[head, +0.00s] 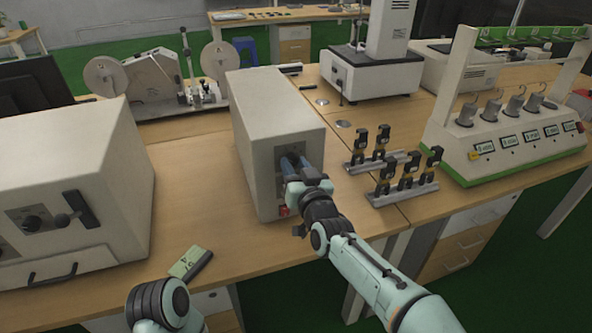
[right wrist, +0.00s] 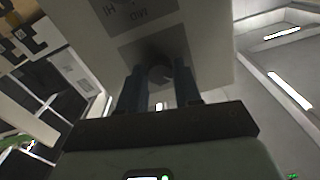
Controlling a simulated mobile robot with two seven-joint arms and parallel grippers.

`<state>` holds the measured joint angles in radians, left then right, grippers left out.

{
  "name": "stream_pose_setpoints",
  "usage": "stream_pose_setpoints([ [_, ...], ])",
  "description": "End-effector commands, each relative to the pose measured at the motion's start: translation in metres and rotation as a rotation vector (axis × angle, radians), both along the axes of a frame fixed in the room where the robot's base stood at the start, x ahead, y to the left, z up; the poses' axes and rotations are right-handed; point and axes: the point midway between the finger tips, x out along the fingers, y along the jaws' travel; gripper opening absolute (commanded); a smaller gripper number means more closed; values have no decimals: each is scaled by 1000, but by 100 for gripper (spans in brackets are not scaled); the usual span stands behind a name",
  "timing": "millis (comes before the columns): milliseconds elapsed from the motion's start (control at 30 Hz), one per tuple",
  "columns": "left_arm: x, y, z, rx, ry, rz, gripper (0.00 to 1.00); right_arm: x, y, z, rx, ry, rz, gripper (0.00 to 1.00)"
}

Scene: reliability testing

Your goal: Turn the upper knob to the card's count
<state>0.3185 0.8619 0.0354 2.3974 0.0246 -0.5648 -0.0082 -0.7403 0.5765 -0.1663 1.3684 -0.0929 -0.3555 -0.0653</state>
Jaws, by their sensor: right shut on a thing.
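The upper knob (right wrist: 160,75) is on the front panel of the beige box (head: 278,120) in the middle of the table. My right gripper (head: 288,165) is at that panel, its two blue fingers on either side of the knob and shut on it. The right wrist view shows the fingers (right wrist: 159,88) around the dark round knob. The knob's scale and pointer are mostly hidden. A small green card (head: 187,262) rests at the table's front edge; its marks are too small to count. Part of my left arm shows at the bottom; its gripper is out of view.
A larger beige box (head: 75,190) with a knob and handle stands at left. Clamp racks (head: 403,190) stand right of the middle box, and a white-green tester (head: 510,130) is farther right. The table front between the two boxes is clear except for the card.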

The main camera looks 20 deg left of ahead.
Motion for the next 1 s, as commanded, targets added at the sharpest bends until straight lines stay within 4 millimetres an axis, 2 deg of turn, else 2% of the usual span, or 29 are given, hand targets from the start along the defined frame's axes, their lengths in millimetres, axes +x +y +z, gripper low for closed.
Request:
stream_pose_setpoints([
  [500,29,15,-20,37,-74,31,0,0,0,-1,409,275,0,3],
  [1000,-2,19,-47,32,28,31,0,0,1,0,803,542,-2,3],
])
